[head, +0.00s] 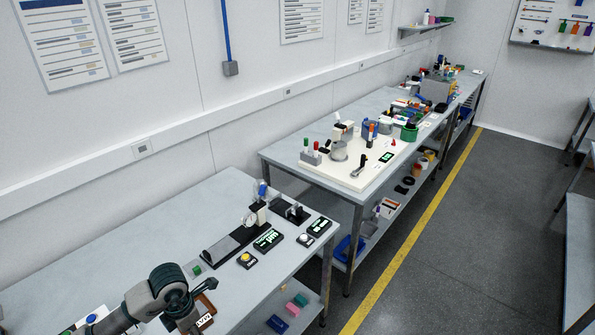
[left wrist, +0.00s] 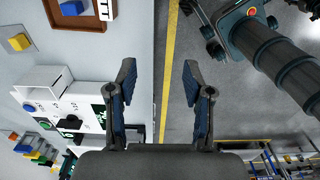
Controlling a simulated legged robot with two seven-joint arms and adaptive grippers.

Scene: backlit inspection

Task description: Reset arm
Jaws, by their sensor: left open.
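My left arm (head: 150,296) comes in from the lower left of the head view, bent over the near bench. Its fingers cannot be made out clearly there. In the left wrist view my left gripper (left wrist: 158,82) is open, with two dark blue-grey fingers wide apart and nothing between them. Behind the gap lie the bench edge and the grey floor. Another dark arm-like part of my own body (left wrist: 275,50) crosses the upper right of the left wrist view. My right gripper cannot be made out in either view.
The near bench (head: 150,220) carries a gauge stand (head: 257,213), small displays (head: 268,239), a yellow button box (head: 246,259) and a brown tray (head: 207,307) close to my arm. A second bench (head: 285,152) holds many parts. A yellow line (head: 400,240) marks the clear aisle floor.

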